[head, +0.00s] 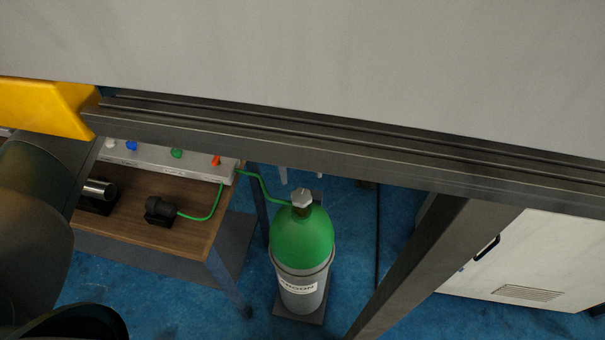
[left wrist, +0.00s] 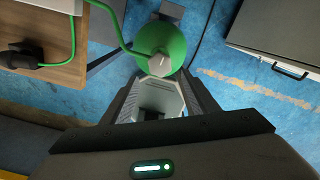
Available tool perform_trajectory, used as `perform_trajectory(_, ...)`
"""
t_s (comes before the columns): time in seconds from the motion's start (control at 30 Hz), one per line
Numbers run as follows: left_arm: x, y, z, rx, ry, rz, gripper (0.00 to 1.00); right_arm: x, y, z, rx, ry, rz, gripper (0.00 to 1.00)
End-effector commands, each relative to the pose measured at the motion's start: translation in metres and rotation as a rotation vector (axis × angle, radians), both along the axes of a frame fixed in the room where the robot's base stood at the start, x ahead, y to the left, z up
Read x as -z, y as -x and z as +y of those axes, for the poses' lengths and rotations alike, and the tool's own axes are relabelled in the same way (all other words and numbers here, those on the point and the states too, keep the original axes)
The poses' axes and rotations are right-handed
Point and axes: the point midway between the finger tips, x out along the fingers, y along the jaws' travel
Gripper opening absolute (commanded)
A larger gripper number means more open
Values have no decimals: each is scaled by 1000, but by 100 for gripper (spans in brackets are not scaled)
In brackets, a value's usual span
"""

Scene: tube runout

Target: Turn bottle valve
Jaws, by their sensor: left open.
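A green-shouldered gas bottle (head: 301,240) with a grey lower body and an "ARGON" label stands upright on the floor. On its top is a pale grey faceted valve knob (head: 301,198). In the left wrist view the green bottle top (left wrist: 176,50) is seen from above, with the valve knob (left wrist: 161,65) ahead of the fingertips. My left gripper (left wrist: 161,82) is open, with nothing held between its fingers. In the head view my left arm shows as dark shapes at the left edge, apart from the bottle. My right gripper is not in view.
A green hose (head: 262,186) runs from the bottle to a panel with coloured knobs (head: 176,160) on a wooden bench (head: 150,232). A dark beam (head: 330,150) crosses above, with a slanted post (head: 430,265) right of the bottle. A white cabinet (head: 535,255) stands further right.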

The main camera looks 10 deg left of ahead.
Motion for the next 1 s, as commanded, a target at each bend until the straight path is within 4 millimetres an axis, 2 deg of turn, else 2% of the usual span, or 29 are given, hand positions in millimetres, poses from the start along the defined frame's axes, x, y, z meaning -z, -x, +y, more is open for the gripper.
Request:
perform_trajectory(0.27,13,0,0,0,0,1,54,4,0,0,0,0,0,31)
perform_trajectory(1.0,80,0,0,0,0,1,54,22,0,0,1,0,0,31)
